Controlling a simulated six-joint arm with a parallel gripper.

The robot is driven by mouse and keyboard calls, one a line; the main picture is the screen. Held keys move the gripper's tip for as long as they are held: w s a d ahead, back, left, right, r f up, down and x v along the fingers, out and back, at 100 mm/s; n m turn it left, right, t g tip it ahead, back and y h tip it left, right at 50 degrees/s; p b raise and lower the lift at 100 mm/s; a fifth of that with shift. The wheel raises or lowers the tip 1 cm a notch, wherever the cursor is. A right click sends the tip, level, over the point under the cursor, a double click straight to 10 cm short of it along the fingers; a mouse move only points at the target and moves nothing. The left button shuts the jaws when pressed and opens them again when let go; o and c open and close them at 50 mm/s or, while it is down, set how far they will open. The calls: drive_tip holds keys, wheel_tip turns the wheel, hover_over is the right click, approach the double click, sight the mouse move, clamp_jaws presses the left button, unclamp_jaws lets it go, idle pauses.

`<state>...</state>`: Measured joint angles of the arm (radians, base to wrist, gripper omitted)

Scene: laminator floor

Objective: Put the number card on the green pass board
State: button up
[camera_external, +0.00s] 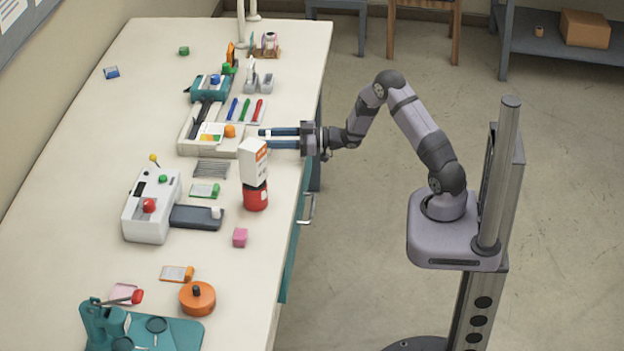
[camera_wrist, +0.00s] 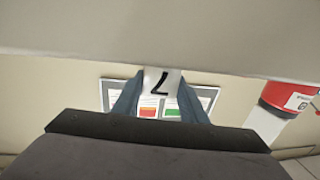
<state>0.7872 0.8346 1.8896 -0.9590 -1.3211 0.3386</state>
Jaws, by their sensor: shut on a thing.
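My gripper (camera_external: 265,136) is raised over the right edge of the bench, beside the white tray and behind the white-topped red bottle. In the wrist view, my gripper (camera_wrist: 161,84) is shut on the number card (camera_wrist: 162,82), a small white card with a black 7. The card is hard to make out from outside. A teal-green board (camera_external: 185,333) lies at the near left end of the bench, with a stand and round lenses on it. I cannot tell for certain that this is the green pass board.
The red bottle (camera_external: 255,197) stands close to my gripper and shows in the wrist view (camera_wrist: 289,97). The far left bench is mostly clear.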

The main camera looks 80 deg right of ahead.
drive_tip(key=shift+f, duration=0.5)
drive_tip(key=shift+f, duration=0.1)
drive_tip(key=shift+f, duration=0.15)
drive_tip(key=o, duration=1)
drive_tip(key=s+b, duration=0.1)
drive_tip(key=s, duration=0.2)
drive_tip(key=s+d+b, duration=0.1)
drive_tip(key=s, duration=0.2)
drive_tip(key=shift+s+d+f, duration=0.1)
drive_tip(key=shift+d+f, duration=0.05)
drive_tip(key=shift+d, duration=0.05)
drive_tip(key=shift+o, duration=0.6)
drive_tip(key=shift+s, duration=0.5)
